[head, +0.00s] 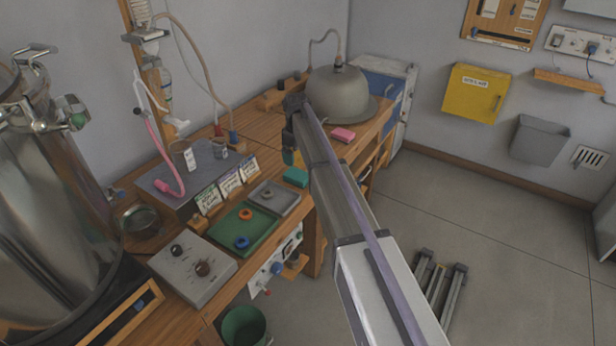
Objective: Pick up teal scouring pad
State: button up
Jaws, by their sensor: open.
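The teal scouring pad (296,177) lies flat on the wooden bench near its front edge, right of a small grey tray. Its right end is close to my arm in the picture. My arm reaches over the bench from the lower right and bends down at its far end. My gripper (292,157) hangs just behind and above the pad, partly covered by my arm link. Its fingers are small and hard to make out. It looks apart from the pad, and nothing shows in it.
A pink pad (342,134) lies farther back, before a grey domed vessel (338,92). A green tray (243,228) with two rings, a grey tray (273,198), upright packets (229,183) and a control box (194,269) crowd the left. A large steel tank (55,210) stands far left.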

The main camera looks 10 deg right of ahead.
aim_at(298, 175)
notch_tip(298, 175, down, 6)
jog(key=b, duration=0.4)
jog(key=shift+w+d+r, duration=0.1)
jog(key=shift+d+r, duration=0.05)
jog(key=shift+r, duration=0.1)
notch_tip(298, 175, down, 5)
jog(key=b, duration=0.5)
jog(key=shift+f, duration=0.1)
jog(key=shift+r, duration=0.25)
jog(key=c, duration=1)
